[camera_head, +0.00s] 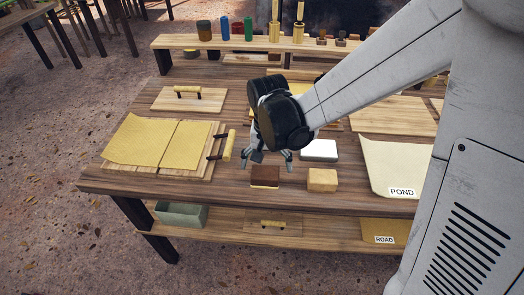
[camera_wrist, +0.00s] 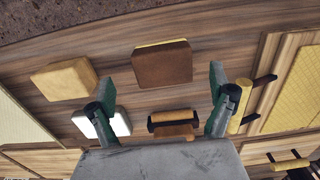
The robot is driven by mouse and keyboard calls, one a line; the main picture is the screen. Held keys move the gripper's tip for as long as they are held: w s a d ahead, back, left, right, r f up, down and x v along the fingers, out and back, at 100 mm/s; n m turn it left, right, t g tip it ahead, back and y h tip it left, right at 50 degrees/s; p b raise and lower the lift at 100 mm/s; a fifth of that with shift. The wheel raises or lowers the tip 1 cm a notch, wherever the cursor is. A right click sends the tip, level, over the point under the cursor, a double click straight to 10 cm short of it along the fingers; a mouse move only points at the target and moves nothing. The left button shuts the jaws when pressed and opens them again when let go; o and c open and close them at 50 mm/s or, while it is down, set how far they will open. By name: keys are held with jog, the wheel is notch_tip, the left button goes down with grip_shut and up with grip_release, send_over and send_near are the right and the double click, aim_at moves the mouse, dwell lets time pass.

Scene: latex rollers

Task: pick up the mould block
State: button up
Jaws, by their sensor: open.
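My gripper (camera_head: 266,163) is open and empty above the middle of the table, fingers pointing down. Three blocks are near it, and I cannot tell for sure which is the mould block. A block with a dark brown top and yellow lower layer (camera_head: 265,177) lies just in front of the fingers; in the wrist view it (camera_wrist: 162,66) shows beyond and between the fingertips. A tan block (camera_head: 322,181) lies to its right, and also shows in the wrist view (camera_wrist: 64,79). A white-topped block (camera_head: 319,150) lies behind the tan one, partly behind a finger in the wrist view.
A pale sheet labelled POND (camera_head: 397,165) lies at the right. A rear shelf (camera_head: 180,42) holds jars and tools. Bare wood surrounds the front blocks.

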aim_at(265, 171)
jog(key=shift+w+a+f, duration=0.1)
jog(key=shift+w+f, duration=0.05)
jog(key=shift+f, duration=0.85)
jog(key=shift+w+a+f, duration=0.1)
jog(key=shift+w+f, duration=0.05)
jog(key=shift+f, duration=1.45)
jog(key=shift+d, duration=0.1)
jog(key=c, duration=1.3)
jog(key=shift+r, duration=0.15)
